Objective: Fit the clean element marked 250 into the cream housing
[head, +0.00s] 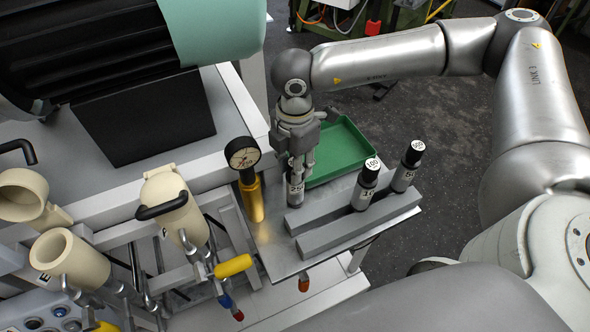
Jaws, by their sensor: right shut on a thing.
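My right gripper (302,160) points down and is shut on a grey cylindrical element (296,193) at the left end of the grey rack (345,228). The gripper hides the element's top, and its side label is only partly readable. I cannot tell whether the element has left its slot. A cream housing (70,258) at the lower left has an open top. Another cream housing (172,205) has a black handle across it. My left gripper is out of view.
A pressure gauge (243,154) on a brass post stands close left of the held element, between it and the housings. A green tray (345,150) lies behind the rack. A yellow handle (233,266) and pipework fill the front. A large motor (120,50) stands at the back left.

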